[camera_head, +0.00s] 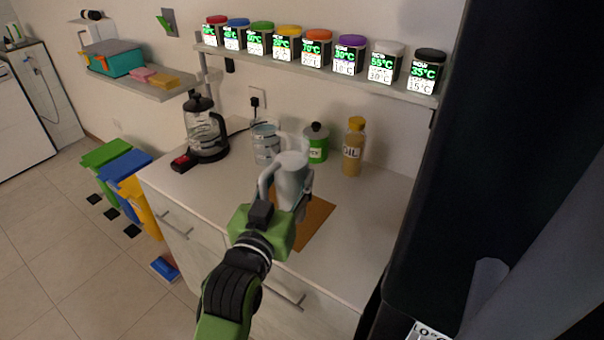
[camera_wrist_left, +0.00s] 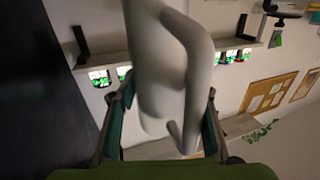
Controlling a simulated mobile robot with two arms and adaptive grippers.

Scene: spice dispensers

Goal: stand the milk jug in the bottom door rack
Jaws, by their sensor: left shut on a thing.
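The milk jug (camera_head: 291,178), a pale grey-white pitcher with a handle, is upright or nearly so above the counter in the head view. My left gripper (camera_head: 287,198) is shut on it from the near side. In the left wrist view the jug (camera_wrist_left: 158,70) fills the middle between the two fingers, its looped handle on the right. The bottom door rack cannot be made out. My right gripper is not in view.
A tall dark appliance (camera_head: 480,130) stands at the right, with a 10°C label (camera_head: 428,331) low down. A shelf (camera_head: 330,74) holds several spice jars.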

